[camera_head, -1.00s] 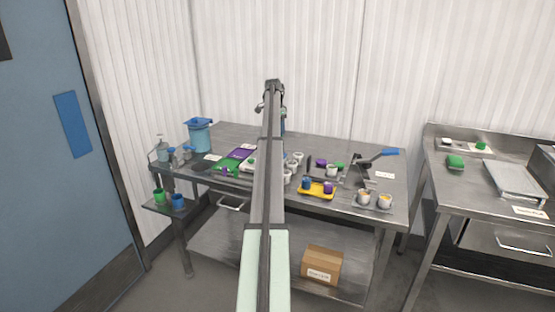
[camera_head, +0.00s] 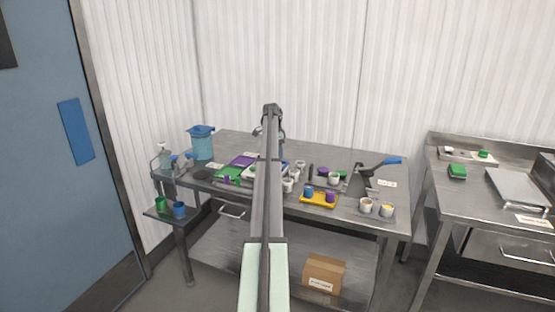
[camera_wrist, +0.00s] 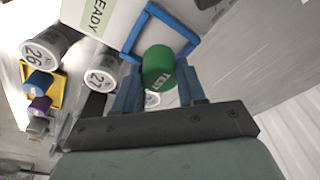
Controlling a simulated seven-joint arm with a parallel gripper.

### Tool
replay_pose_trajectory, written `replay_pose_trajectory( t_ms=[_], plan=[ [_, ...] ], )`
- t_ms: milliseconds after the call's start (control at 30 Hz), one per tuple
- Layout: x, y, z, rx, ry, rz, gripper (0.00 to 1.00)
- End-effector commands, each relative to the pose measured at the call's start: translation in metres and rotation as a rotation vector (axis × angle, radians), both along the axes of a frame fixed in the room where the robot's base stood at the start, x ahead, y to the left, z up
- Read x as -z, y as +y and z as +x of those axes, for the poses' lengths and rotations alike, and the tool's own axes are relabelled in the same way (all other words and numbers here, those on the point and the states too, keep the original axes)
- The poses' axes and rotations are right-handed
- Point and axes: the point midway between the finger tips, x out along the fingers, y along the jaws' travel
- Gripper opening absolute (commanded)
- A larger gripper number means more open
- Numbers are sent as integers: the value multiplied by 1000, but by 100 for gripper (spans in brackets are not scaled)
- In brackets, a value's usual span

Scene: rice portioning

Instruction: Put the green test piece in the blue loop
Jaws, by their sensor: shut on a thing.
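The green test piece (camera_wrist: 158,66) is a short cylinder marked TEST, held between the blue fingers of my gripper (camera_wrist: 160,77) in the wrist view. My gripper is shut on it. The blue loop (camera_wrist: 187,22) is a square frame lying on a white sheet marked READY (camera_wrist: 100,22). The piece overlaps the loop's near side in this view and covers part of it. Its height above the sheet I cannot tell. In the head view my arm hides the gripper and the piece.
White cups labelled 26 (camera_wrist: 42,48) and 27 (camera_wrist: 99,79) stand left of my gripper. A yellow tray (camera_head: 318,205) holds a blue and a purple cup. A blue-lidded container (camera_head: 202,146) stands at the table's back left. Bare metal (camera_wrist: 235,60) lies right of the loop.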

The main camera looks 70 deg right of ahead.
Motion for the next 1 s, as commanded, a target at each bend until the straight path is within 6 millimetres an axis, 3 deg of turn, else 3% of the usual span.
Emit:
replay_pose_trajectory(
  t_ms=[267, 700, 733, 1000],
  plan=[
    [31, 0, 0, 0, 1, 1, 4],
    [37, 0, 0, 0, 0, 0, 4],
    [36, 0, 0, 0, 0, 0, 43],
    [36, 0, 0, 0, 0, 0, 66]
  ],
)
